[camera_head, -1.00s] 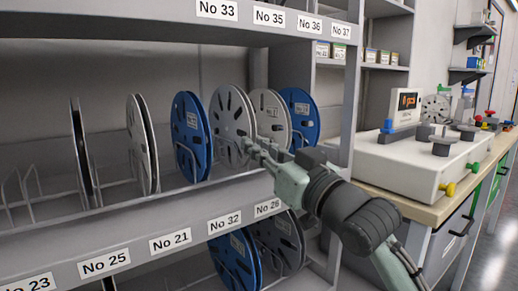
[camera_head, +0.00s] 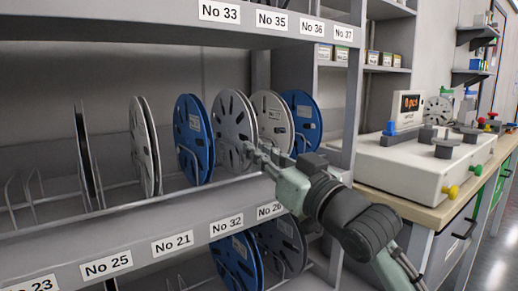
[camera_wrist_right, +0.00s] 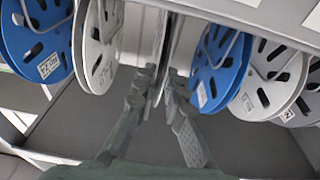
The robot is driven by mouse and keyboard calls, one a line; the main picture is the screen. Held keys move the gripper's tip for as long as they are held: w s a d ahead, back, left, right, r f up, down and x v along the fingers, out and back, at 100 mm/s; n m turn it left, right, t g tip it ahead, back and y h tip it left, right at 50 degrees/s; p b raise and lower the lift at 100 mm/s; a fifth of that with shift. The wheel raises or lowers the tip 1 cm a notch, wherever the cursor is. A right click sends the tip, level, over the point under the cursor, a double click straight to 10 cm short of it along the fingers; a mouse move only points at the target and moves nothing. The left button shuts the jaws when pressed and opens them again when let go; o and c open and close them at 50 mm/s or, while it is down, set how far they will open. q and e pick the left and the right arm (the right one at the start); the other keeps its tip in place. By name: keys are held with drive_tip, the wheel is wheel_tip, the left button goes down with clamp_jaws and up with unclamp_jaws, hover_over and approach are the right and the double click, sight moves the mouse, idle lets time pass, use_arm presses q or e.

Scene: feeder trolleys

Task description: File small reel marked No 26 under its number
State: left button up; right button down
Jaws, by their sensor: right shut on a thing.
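My right gripper (camera_head: 249,152) is shut on the front rim of a light grey reel (camera_head: 229,112). The reel stands upright in the row on the middle shelf, between a blue reel (camera_head: 193,138) and a paler grey reel (camera_head: 272,112). In the right wrist view the fingers (camera_wrist_right: 160,92) close on the held reel, seen nearly edge-on (camera_wrist_right: 163,45). I cannot read a number on it. The shelf edge below carries labels No 21 (camera_head: 172,243), No 32 (camera_head: 227,224) and one by my wrist (camera_head: 269,211), No 26 or No 28. My left gripper is not in view.
Further reels stand left: a grey one (camera_head: 146,145) and a dark edge-on one (camera_head: 87,158). Another blue reel (camera_head: 305,108) is at the right end. Empty wire dividers (camera_head: 25,200) are at the far left. A bench (camera_head: 425,208) with a white device (camera_head: 415,165) stands right.

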drive_tip(key=c, duration=1.5)
unclamp_jaws()
drive_tip(key=shift+s+f, duration=0.1)
drive_tip(key=v, duration=0.8)
